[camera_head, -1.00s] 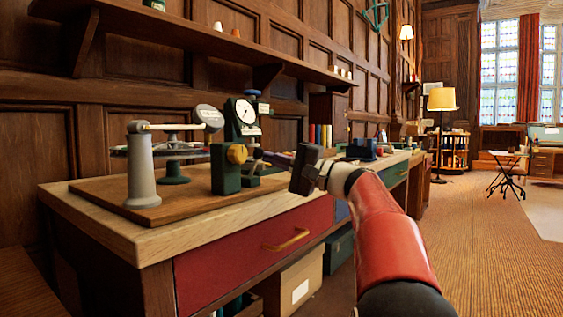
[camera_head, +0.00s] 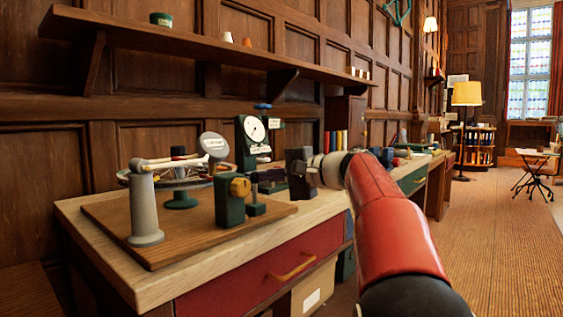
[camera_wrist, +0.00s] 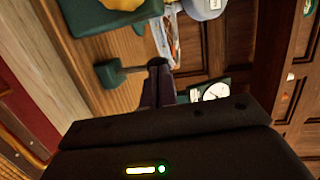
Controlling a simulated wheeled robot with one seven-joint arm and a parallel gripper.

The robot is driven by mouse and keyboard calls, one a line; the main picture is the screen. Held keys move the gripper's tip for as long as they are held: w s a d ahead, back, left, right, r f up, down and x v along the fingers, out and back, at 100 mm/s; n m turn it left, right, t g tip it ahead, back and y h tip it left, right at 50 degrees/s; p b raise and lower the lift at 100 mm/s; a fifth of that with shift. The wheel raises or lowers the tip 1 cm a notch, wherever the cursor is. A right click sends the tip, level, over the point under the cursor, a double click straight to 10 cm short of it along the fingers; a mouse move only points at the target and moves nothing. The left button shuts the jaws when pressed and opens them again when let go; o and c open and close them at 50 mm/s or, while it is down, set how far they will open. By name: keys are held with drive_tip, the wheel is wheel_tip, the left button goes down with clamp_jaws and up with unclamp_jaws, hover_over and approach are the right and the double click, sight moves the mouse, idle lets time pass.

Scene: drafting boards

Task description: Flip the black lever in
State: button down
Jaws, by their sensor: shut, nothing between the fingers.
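A short dark upright rod on a small green foot (camera_head: 256,208) stands on the brown baseboard (camera_head: 115,212), right of a dark green block with a yellow knob (camera_head: 240,187). The rod (camera_wrist: 130,69) also shows in the wrist view. It may be the black lever, but I cannot tell for sure. My gripper (camera_head: 262,177) is shut and empty, reaching in from the right, with its fingertips close to the top of the rod. In the wrist view the shut fingers (camera_wrist: 157,66) are beside the rod's end; I cannot tell whether they touch. The fingers partly hide the area behind.
A grey post (camera_head: 143,210) with a cream arm and a spoked wheel stand at the left of the baseboard. A dial gauge (camera_head: 254,130) stands behind my gripper. A shelf (camera_head: 200,53) runs along the wall above.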

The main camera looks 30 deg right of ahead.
drive_tip(key=shift+w+a+r+p, duration=0.15)
drive_tip(key=shift+w+a+p, duration=0.15)
drive_tip(key=shift+w, duration=0.3)
drive_tip(key=shift+w+a+r+p, duration=0.15)
drive_tip(key=shift+w+a+p, duration=0.1)
drive_tip(key=shift+w, duration=0.3)
drive_tip(key=shift+w+a+r+p, duration=0.15)
drive_tip(key=shift+w+a+p, duration=0.15)
drive_tip(key=shift+w, duration=0.3)
drive_tip(key=shift+w, duration=0.1)
